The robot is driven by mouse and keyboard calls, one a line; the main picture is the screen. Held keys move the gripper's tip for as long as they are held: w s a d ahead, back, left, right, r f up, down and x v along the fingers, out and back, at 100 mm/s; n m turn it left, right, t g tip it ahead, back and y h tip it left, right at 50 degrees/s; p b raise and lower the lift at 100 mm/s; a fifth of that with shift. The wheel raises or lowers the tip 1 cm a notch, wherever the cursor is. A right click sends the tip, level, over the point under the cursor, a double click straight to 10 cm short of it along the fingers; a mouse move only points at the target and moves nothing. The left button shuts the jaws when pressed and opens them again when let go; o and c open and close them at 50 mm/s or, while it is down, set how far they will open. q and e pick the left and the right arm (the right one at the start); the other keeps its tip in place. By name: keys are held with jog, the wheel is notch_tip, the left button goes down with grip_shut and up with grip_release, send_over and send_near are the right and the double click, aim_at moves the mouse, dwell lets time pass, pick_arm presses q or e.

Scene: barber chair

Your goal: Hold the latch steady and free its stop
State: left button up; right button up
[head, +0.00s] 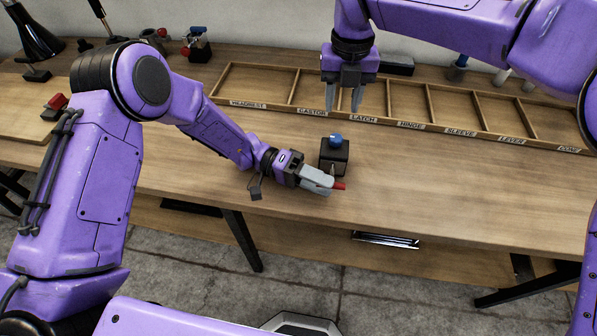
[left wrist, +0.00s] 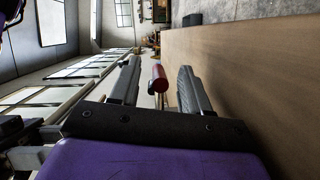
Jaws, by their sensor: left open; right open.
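The latch is a small black block (head: 334,157) with a blue knob (head: 335,141) on top and a red-tipped lever (head: 339,186) low at its front. It stands on the bench near the front edge. My left gripper (head: 326,184) is low in front of the block, at the red lever. In the left wrist view the red tip (left wrist: 158,78) shows between the two open fingers (left wrist: 155,85), with gaps beside it. My right gripper (head: 345,98) points down, open and empty, above the bench behind the block. The lever's base is partly hidden by my left gripper.
A wooden tray (head: 432,124) with labelled, empty-looking compartments lies along the back of the bench. A similar block with blue and red parts (head: 197,45) stands at the back left. A black lamp (head: 32,35) is at the far left. The bench (head: 450,180) right of the latch is clear.

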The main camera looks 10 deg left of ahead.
pick_arm(q)
jog(key=shift+x, duration=1.1)
grip_shut()
jog(key=shift+o, duration=0.2)
grip_release()
jog(key=shift+a, duration=0.1)
